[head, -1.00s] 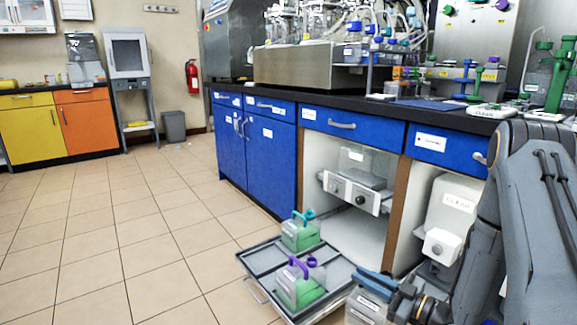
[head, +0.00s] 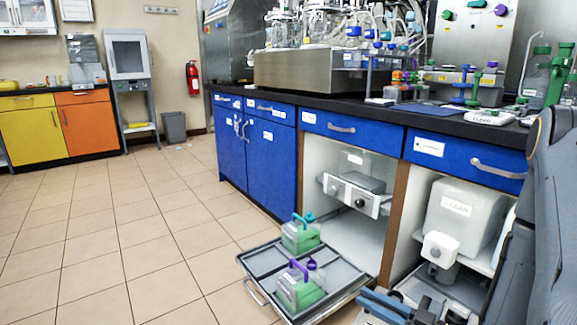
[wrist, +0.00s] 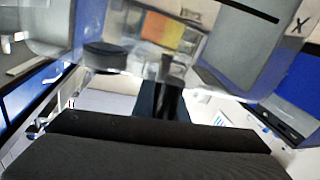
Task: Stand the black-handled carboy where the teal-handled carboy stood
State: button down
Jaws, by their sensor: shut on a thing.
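The teal-handled carboy (head: 300,236), with green liquid, stands upright on a grey divided tray (head: 262,262) low at the open cabinet. A purple-handled carboy (head: 301,288), also with green liquid, stands in front of it on the tray. My gripper (head: 386,306) is at the bottom edge of the head view, right of the tray, shut on the black-handled carboy. In the wrist view that carboy's clear body (wrist: 235,50) and black cap (wrist: 105,55) show close up and blurred. Its handle and base cannot be made out clearly.
The cabinet's open bays hold a pump unit (head: 355,190) and a white-fronted device with a tank (head: 460,218). Blue drawers (head: 350,129) and the black counter edge overhang them. The tray's left side looks bare, and the tiled floor (head: 130,245) left of it is clear.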

jog(key=w+r+m+t+h+p, duration=0.25)
jog(key=w+r+h+p, duration=0.2)
jog(key=r+p, duration=0.8)
jog(key=w+r+m+t+h+p, duration=0.25)
jog(key=r+m+h+p, duration=0.2)
jog(key=r+p, duration=0.75)
jog(key=w+r+m+t+h+p, duration=0.1)
jog(key=w+r+m+h+p, duration=0.5)
jog(key=r, duration=1.1)
jog(key=s+f+n+p, duration=0.1)
jog(key=s+f, duration=0.4)
jog(key=f, duration=0.2)
jog(key=s+f+n+y+p, duration=0.1)
jog(key=s+f+n, duration=0.1)
jog(key=s+f, duration=0.3)
jog(key=shift+s+f, duration=0.15)
jog(key=shift+f, duration=1.65)
